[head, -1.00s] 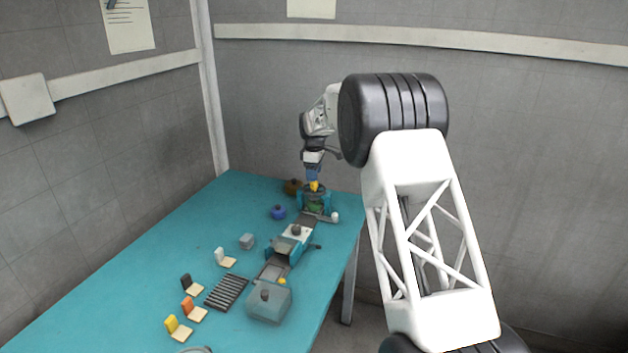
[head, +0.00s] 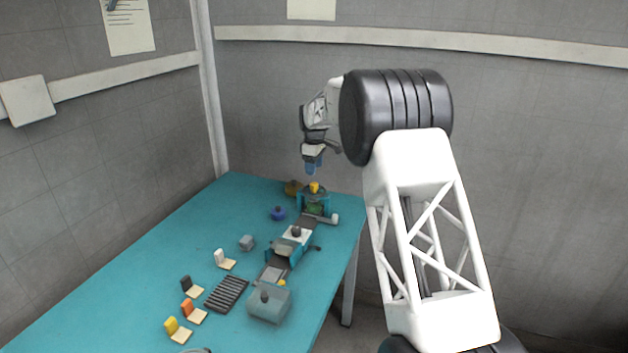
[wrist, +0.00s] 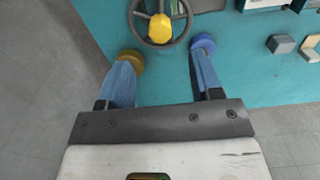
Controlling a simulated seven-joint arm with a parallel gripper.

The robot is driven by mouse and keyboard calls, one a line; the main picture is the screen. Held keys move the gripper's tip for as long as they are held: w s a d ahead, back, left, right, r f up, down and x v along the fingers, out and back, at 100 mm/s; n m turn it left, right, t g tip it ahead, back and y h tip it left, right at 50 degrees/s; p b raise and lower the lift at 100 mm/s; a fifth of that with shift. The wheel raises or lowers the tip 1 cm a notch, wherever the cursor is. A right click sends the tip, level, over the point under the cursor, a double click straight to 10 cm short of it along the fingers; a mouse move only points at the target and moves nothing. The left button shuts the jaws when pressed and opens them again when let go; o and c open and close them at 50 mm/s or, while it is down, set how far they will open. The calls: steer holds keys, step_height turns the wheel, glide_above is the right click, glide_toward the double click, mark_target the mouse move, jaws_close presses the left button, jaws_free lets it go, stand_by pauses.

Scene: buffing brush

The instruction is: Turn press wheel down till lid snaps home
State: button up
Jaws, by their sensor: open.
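The press (head: 301,202) is a teal frame with green inside, at the far end of the table. Its dark, spoked press wheel (wrist: 184,32) has a yellow hub (wrist: 159,28); the hub also shows on top of the press in the head view (head: 314,187). My gripper (head: 311,172) hangs above the hub, apart from it, blue fingers down. In the wrist view my gripper (wrist: 165,65) is open and empty, fingers spread, with the wheel ahead of them. I cannot make out the lid or how it sits.
A brown pot (head: 292,187) and a blue pot (head: 278,213) stand left of the press. A teal-and-white unit (head: 293,242), a grey-teal box (head: 268,304) and a slatted rack (head: 226,293) stand nearer. Small coloured seat-shaped pieces line the left. The teal table (head: 150,265) is clear farther left.

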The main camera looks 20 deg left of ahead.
mark_target(314, 184)
steer(key=shift+m, duration=0.8)
steer(key=shift+f, duration=0.15)
steer(key=shift+f, duration=3.8)
steer(key=c, duration=0.9)
